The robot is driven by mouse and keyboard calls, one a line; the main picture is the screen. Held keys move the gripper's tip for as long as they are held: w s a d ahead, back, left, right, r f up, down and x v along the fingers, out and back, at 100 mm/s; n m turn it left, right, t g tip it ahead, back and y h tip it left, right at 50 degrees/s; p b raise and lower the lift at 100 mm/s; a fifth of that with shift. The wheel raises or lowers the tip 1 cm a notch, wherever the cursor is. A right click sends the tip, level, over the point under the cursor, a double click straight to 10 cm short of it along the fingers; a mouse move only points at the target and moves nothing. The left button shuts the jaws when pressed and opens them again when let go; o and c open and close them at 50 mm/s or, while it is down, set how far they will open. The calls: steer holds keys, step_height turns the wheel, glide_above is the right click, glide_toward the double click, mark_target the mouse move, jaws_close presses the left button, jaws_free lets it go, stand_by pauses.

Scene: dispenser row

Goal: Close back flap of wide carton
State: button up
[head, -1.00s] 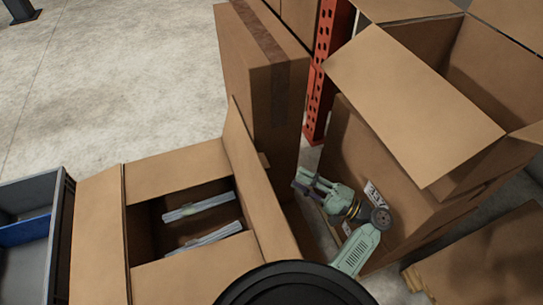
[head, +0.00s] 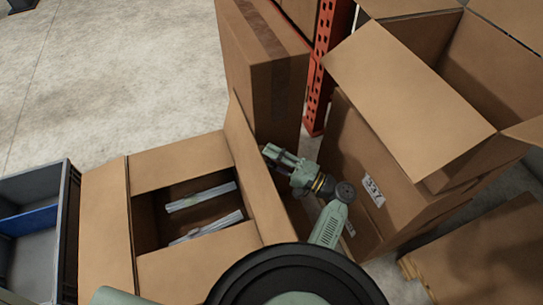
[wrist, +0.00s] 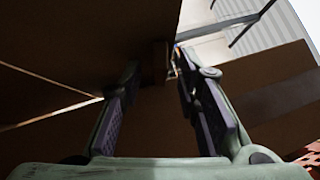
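The wide carton (head: 88,227) stands low at the left of the head view, with pale, bar-like items (head: 202,198) inside. Its right-hand flap (head: 254,175) stands up, leaning slightly; I cannot tell for certain that this is the back flap. The upper flap (head: 180,163) and lower flap (head: 195,265) lie nearly flat beside the opening. My gripper (head: 270,155) is just right of the standing flap, on its outer side. Whether it touches the flap is unclear. In the wrist view my gripper (wrist: 157,75) has its fingers apart, with dark cardboard close ahead.
A tall taped carton (head: 250,80) stands behind my gripper, leaving a narrow gap. A large open carton (head: 375,165) is on the right, its flap (head: 410,95) jutting out. An orange rack post (head: 322,80) stands between them. A grey bin (head: 30,255) is at far left.

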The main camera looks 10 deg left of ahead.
steer(key=shift+c, duration=0.4)
steer(key=c, duration=0.5)
jaws_close()
steer(key=shift+f, duration=0.2)
